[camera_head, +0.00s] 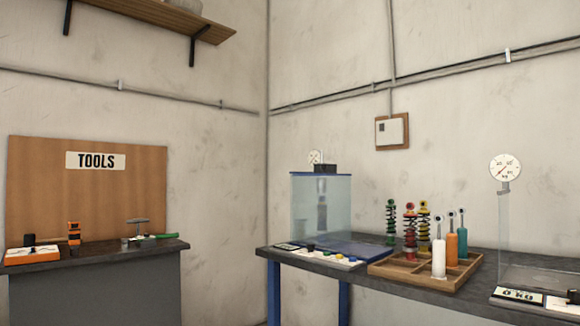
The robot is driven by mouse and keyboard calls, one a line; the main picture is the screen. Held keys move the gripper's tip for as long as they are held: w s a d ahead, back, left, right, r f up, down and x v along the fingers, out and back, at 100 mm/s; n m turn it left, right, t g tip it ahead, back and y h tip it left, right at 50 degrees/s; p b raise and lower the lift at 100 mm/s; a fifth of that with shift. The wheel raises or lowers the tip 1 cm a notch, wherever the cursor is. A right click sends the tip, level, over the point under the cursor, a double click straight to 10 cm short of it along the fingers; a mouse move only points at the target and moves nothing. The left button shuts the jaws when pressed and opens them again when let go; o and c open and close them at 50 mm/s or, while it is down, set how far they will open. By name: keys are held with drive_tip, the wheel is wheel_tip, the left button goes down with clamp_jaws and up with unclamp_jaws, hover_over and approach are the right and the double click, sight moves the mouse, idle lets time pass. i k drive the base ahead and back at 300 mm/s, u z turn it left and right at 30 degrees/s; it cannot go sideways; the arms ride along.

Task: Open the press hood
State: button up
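The press hood (308,212) is a clear, bluish box with a blue top edge. It stands at the left end of the dark workbench, over a blue base plate (352,246). The hood looks lowered around the press. A grey metal press part (322,205) shows dimly through its wall. A dark block (325,168) and a small round gauge (314,157) show above the hood's top. No handle can be made out. My gripper is not in view.
A control strip with coloured buttons (326,257) lies before the hood. To its right, a wooden tray (398,270) holds springs and dampers. A gauge stand (504,215) is at the far right. A tool bench (95,258) stands left, with floor space between.

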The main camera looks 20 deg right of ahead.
sight(320, 169)
drive_tip(key=u, duration=0.15)
drive_tip(key=i, duration=0.75)
drive_tip(key=z, duration=0.65)
drive_tip(key=i, duration=0.9)
drive_tip(key=z, duration=0.7)
